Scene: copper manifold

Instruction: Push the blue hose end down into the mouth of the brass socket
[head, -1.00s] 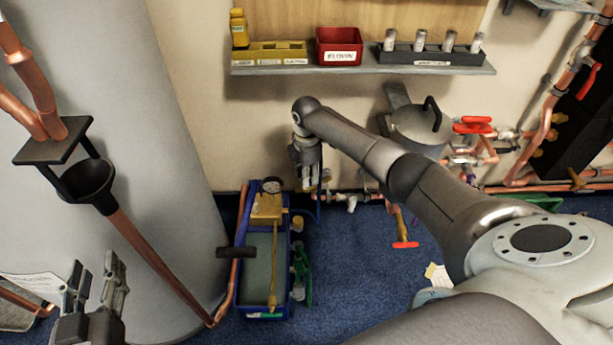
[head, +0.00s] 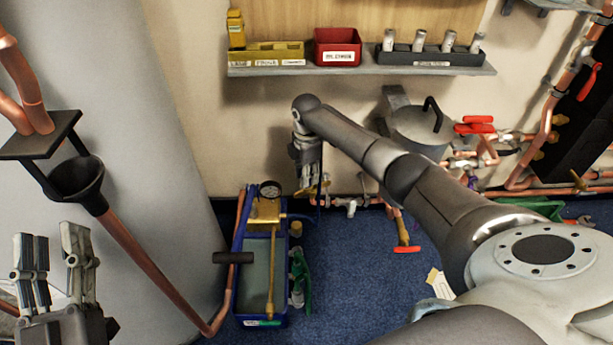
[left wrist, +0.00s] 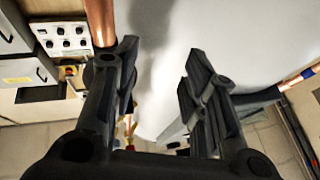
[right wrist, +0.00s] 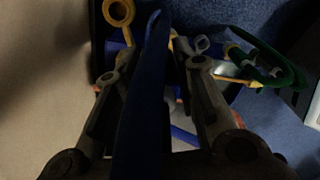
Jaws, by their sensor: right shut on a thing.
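My right gripper (head: 308,178) is shut on the blue hose (head: 319,193) in front of the wall, low above the floor. In the right wrist view the hose (right wrist: 143,110) runs as a dark blue band between the fingers (right wrist: 155,75). Its end is hard to make out. I cannot pick out the brass socket for certain; the right gripper and arm cover part of the pipework near it. My left gripper (head: 55,258) is open and empty at the lower left, and its fingers stand apart in the left wrist view (left wrist: 160,75).
A shelf (head: 360,70) hangs above. A black funnel (head: 77,185) is near my left gripper.

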